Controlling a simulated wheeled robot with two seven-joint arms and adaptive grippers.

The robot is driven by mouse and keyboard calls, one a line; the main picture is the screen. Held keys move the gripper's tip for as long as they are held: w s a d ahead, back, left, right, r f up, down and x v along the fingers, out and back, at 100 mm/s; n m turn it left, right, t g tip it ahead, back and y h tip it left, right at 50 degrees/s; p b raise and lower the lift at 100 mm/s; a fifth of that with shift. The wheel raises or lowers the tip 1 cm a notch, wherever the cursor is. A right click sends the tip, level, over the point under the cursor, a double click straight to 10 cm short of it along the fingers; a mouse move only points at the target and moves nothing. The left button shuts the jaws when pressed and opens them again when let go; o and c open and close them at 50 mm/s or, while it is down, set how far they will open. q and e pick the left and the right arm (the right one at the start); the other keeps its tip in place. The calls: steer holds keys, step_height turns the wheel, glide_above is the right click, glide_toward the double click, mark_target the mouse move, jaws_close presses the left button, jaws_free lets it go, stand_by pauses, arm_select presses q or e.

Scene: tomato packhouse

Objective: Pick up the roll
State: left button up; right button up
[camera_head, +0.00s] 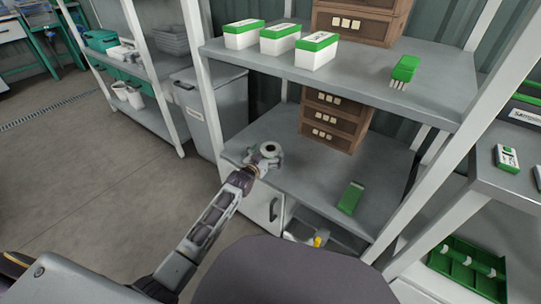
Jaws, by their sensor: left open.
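A pale grey ring with a dark hole, which looks like the roll (276,151), is at the left part of the middle shelf (310,178). My left gripper (263,161) reaches it from the lower left. Its jaws are open and right at the roll's near side; I cannot tell whether they touch it. The gripper hides part of the roll's near edge. My right gripper is not in view.
Stacked brown crates (333,122) stand behind on the same shelf, and a green item (351,197) lies to the right. The upper shelf (430,85) overhangs the back, with white-and-green boxes (281,39). A white post (207,80) rises left of the roll.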

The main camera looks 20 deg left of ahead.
arm_select(q)
steer(key=shift+w+d+f, duration=0.15)
steer(key=shift+w+f, duration=0.05)
steer(key=shift+w, duration=0.5)
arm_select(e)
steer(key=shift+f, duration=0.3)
arm_select(q)
steer(key=shift+r, duration=0.1)
steer(key=c, duration=1.1)
steer(key=shift+r, duration=0.1)
steer(key=shift+c, duration=0.2)
steer(key=shift+r+p, duration=0.4)
steer(key=shift+r, duration=0.7)
step_height(320, 180, up, 8)
steer(key=p, duration=0.3)
steer(key=shift+f, duration=0.2)
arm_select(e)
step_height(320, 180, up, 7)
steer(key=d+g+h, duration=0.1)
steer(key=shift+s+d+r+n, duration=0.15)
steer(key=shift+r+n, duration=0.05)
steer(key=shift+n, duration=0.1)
